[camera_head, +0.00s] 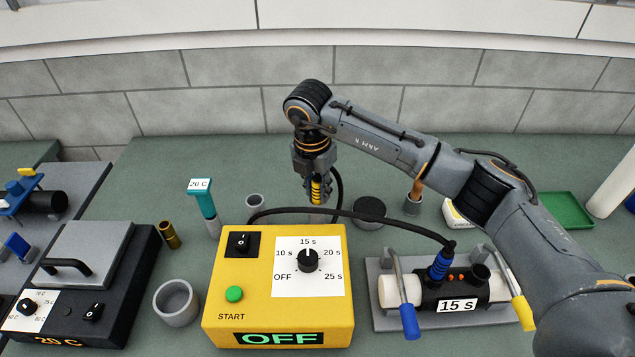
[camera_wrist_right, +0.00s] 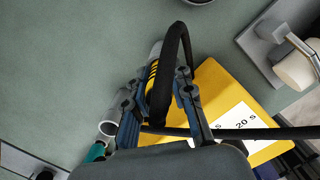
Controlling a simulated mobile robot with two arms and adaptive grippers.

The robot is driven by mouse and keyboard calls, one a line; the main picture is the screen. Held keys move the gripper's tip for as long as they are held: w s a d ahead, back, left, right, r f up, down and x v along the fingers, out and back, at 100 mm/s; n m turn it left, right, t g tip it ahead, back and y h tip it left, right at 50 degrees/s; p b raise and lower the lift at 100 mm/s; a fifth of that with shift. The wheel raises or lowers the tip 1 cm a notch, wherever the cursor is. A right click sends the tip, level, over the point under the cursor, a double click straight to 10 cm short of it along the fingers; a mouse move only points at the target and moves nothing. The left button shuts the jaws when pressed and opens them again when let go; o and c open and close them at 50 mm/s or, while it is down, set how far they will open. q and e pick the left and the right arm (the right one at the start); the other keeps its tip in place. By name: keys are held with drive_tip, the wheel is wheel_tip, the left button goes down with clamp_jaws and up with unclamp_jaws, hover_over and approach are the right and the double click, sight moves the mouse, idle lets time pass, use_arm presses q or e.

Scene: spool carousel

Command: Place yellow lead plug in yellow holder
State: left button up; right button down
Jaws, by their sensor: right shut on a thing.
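The yellow lead plug (camera_head: 316,189), ribbed yellow and black, is held upright in my right gripper (camera_head: 316,182), behind the yellow control box. In the wrist view the plug (camera_wrist_right: 152,78) sits between the two fingers of the right gripper (camera_wrist_right: 157,98). A grey cylindrical part (camera_head: 318,214) shows directly below the plug. I cannot tell whether it is a holder or the plug's own end, or whether the plug is seated in anything. A black cable (camera_head: 345,213) loops from the plug. No clearly yellow holder shows. My left gripper is out of view.
The yellow control box (camera_head: 225,290) reads OFF. A blue plug (camera_head: 440,263) on the cable stands in the clamped black block marked 15 s (camera_head: 432,300).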

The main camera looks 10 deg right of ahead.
drive_tip(key=shift+f, duration=0.25)
drive_tip(key=c, duration=1.1)
unclamp_jaws()
drive_tip(key=shift+c, duration=0.2)
drive_tip(key=shift+r, duration=0.1)
drive_tip(key=shift+r, duration=0.5)
wheel_tip(320, 180, up, 11)
drive_tip(key=s+a+b, duration=0.1)
drive_tip(key=b, duration=0.2)
drive_tip(key=shift+r, duration=0.15)
